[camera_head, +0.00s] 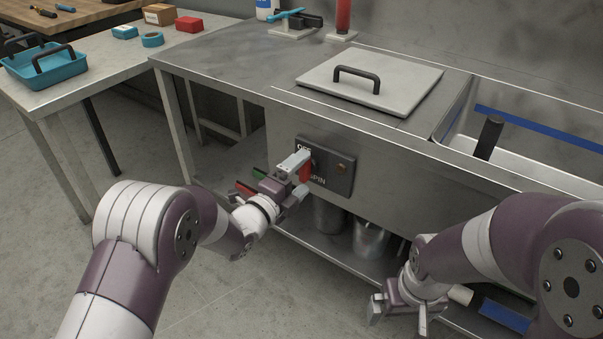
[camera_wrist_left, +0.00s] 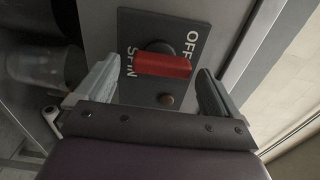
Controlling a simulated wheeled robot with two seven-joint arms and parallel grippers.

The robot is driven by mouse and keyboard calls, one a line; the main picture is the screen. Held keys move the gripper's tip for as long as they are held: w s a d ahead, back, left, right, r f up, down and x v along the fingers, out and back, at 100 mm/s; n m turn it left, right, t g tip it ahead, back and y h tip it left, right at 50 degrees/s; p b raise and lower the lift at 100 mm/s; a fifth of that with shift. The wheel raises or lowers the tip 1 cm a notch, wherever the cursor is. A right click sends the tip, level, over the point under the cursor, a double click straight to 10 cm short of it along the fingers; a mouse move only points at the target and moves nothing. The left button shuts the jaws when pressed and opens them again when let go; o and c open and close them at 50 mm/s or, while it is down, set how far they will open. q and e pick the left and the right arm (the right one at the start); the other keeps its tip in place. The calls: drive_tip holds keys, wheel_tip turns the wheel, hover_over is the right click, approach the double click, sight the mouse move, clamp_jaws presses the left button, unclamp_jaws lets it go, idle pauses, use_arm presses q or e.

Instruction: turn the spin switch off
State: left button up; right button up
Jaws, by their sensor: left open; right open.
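The spin switch is a red handle (camera_wrist_left: 163,65) on a dark panel (camera_head: 337,183) fixed to the front of the steel counter. The panel carries the words OFF and SPIN and a small round brown button (camera_head: 342,168). My left gripper (camera_head: 299,172) is at the panel and partly covers the switch in the head view. In the left wrist view my left gripper (camera_wrist_left: 150,88) is open, with one finger on each side of the red handle; I cannot tell whether they touch it. My right gripper (camera_head: 402,318) is open and empty, low in front of the counter.
A grey lid with a black handle (camera_head: 408,85) lies on the counter (camera_head: 240,72). A sink basin (camera_head: 530,150) is to its right. Metal containers (camera_head: 371,240) stand on the shelf below the panel. A side table at left holds a blue tray (camera_head: 45,72) and small boxes.

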use_arm(q)
drive_tip(key=p+v, duration=0.2)
drive_tip(key=v, duration=0.9)
drive_tip(key=shift+s+a, duration=0.15)
drive_tip(key=shift+s, duration=0.1)
